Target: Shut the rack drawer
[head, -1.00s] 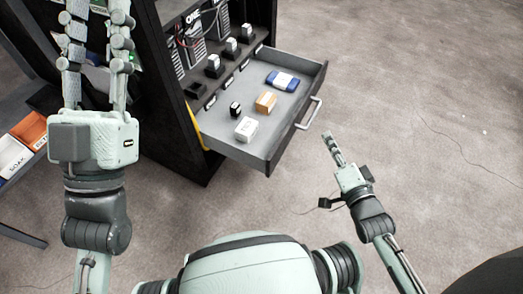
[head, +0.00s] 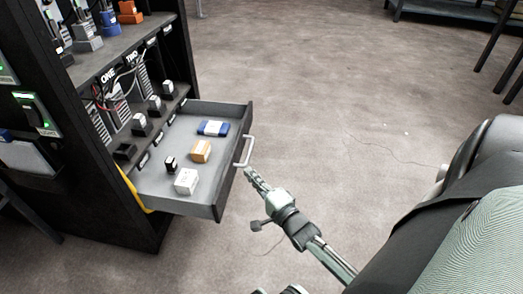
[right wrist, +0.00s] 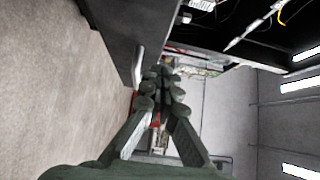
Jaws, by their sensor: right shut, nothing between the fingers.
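The rack drawer (head: 160,207) stands pulled out of the black rack (head: 50,190). Inside lie a blue-and-white box (head: 213,128), an orange box (head: 201,151), a white box (head: 186,181) and a small black item (head: 170,164). A pale bar handle (head: 249,150) is on its front. My right gripper (head: 250,173) is shut and empty, with its tips close to the handle's near end; I cannot tell whether they touch. In the right wrist view the shut fingers (right wrist: 163,75) point along the dark drawer front (right wrist: 112,35). My left gripper is not in view.
Shelves above the drawer hold grey units (head: 133,82) and loose cables. A green-lit switch panel (head: 38,113) is on the rack's side. Open floor (head: 340,110) lies right of the drawer. A dark bench (head: 450,12) stands at the back right.

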